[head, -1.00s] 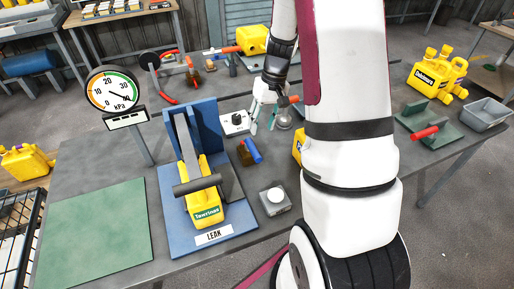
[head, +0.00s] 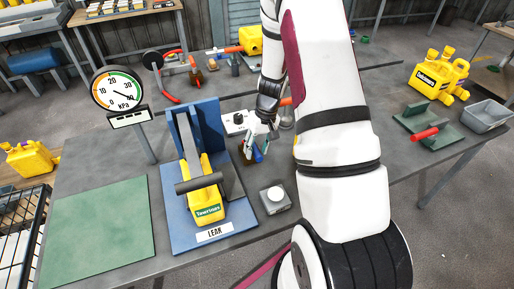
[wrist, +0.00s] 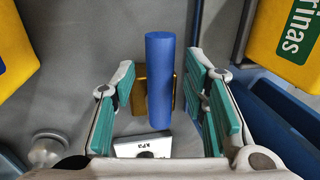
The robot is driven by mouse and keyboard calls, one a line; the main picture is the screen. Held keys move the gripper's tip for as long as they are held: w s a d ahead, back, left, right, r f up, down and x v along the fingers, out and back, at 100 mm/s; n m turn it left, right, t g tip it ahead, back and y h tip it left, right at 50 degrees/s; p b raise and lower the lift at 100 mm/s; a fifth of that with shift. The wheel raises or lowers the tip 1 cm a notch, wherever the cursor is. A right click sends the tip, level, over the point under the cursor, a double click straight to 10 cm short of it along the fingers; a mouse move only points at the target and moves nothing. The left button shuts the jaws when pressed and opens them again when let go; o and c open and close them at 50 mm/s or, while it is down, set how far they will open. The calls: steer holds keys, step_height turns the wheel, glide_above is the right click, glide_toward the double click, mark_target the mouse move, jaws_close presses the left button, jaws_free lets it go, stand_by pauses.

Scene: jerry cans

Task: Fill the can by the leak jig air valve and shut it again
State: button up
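The yellow can (head: 207,207) sits in the blue leak jig (head: 162,215) with a dark bar across it; its printed side shows at the upper right of the wrist view (wrist: 285,30). The air valve, a brass body (wrist: 138,90) with a blue handle (wrist: 160,80), lies on the bench right of the jig. My gripper (head: 258,146) is over the valve, fingers spread. In the wrist view the handle lies between the two green-padded fingers (wrist: 165,105), with gaps on both sides. The dial gauge (head: 117,88) has its needle pointing to the lower right.
A grey box with a white round button (head: 274,200) stands in front of the valve. A white box with a knob (head: 235,122) is behind it. Another yellow can (wrist: 45,45) is at the wrist view's upper left. The green mat (head: 95,235) is bare.

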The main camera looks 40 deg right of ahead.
jaws_close()
steer(key=shift+d, duration=0.15)
steer(key=w+d+n+g+b, duration=0.1)
steer(key=w+d+n, duration=0.1)
steer(key=n, duration=0.7)
steer(key=w+d+n+g+h+b, duration=0.1)
steer(key=w+d+n, duration=0.2)
steer(key=n, duration=0.6)
steer(key=shift+d+g+h, duration=0.3)
steer(key=shift+d+g, duration=0.1)
steer(key=shift+d, duration=0.85)
steer(key=shift+o, duration=0.3)
jaws_free()
